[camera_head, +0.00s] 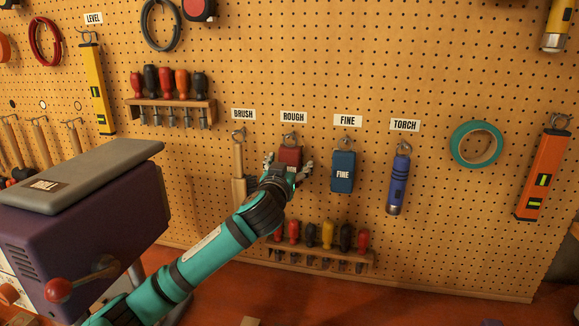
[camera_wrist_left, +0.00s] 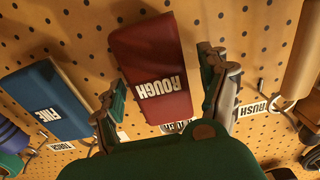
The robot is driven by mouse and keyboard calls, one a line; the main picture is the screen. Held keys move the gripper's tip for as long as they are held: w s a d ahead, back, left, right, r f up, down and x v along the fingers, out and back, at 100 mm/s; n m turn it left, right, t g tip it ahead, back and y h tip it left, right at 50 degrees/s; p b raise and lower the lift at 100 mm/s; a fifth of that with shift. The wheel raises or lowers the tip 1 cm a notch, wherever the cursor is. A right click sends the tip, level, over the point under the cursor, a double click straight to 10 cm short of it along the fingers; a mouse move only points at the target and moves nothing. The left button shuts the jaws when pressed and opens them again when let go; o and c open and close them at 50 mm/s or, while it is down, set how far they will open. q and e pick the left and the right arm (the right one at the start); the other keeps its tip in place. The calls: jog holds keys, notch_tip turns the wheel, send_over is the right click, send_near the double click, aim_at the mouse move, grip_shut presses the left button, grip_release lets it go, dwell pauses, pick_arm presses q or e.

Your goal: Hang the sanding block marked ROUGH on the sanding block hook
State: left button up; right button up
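The red sanding block marked ROUGH (camera_head: 290,157) is at the pegboard, just below the hook (camera_head: 290,140) under the ROUGH label (camera_head: 293,117). In the left wrist view the block (camera_wrist_left: 152,58) fills the middle, its white ROUGH lettering upside down. My left gripper (camera_head: 288,168) is in front of the block's lower part and hides it in the head view. In the left wrist view its fingers (camera_wrist_left: 165,100) are open, one on each side of the block, with gaps showing. Whether the block's loop sits on the hook is unclear. My right gripper is not in view.
The blue FINE block (camera_head: 342,172) hangs close to the right, and a brush (camera_head: 240,170) to the left. A blue torch (camera_head: 398,185) hangs further right. A screwdriver rack (camera_head: 320,258) is below. A purple machine (camera_head: 80,240) stands at left.

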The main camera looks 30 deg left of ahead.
pick_arm(q)
jog(key=v, duration=1.2)
